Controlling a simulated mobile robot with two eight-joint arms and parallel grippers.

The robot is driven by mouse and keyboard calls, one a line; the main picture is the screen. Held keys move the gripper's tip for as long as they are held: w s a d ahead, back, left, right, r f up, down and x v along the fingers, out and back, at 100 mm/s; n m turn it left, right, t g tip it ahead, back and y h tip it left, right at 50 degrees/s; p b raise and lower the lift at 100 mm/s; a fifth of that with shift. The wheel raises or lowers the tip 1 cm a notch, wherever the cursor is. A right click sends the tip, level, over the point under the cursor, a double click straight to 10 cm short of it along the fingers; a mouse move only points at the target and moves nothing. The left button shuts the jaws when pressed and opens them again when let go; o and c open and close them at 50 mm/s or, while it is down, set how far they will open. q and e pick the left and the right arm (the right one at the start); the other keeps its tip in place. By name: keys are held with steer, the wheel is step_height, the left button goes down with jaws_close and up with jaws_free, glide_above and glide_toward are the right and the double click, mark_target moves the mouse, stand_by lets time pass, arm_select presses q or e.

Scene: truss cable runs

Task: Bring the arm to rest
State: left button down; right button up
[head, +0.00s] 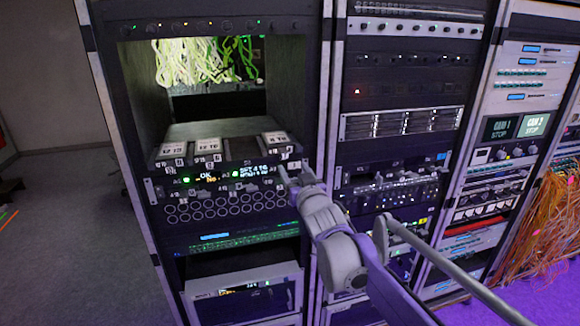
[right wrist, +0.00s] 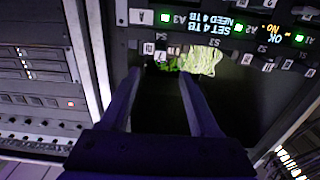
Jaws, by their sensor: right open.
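My right arm comes in from the lower right in the head view, and its right gripper (head: 288,176) is at the front of the left rack, by the right end of the lit status panel (head: 225,174). In the right wrist view the two fingers of the right gripper (right wrist: 160,74) stand apart with nothing visible between them. They point at the rack front near a slot labelled S4. Whether the fingertips touch the rack cannot be told. My left gripper is not in view.
The left rack has an open bay with yellow-green cables (head: 205,60) hanging inside and several white-labelled modules (head: 208,145) at its lip. More racks (head: 405,125) stand to the right, with orange cables (head: 545,225) at the far right. The floor (head: 60,230) at left is largely clear.

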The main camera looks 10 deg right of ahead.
steer(key=shift+s, duration=0.5)
steer(key=s+f+g, duration=0.6)
steer(key=s+f, duration=0.8)
steer(key=s, duration=0.4)
steer(key=s+f+g, duration=0.6)
steer(key=s+f, duration=0.9)
steer(key=s, duration=0.4)
steer(key=shift+d+f+h, duration=0.2)
steer(key=shift+d+h, duration=0.05)
steer(key=shift+h, duration=0.05)
steer(key=shift+w, duration=0.1)
steer(key=shift+c, duration=1)
steer(key=shift+d+m, duration=0.15)
steer(key=shift+m, duration=0.15)
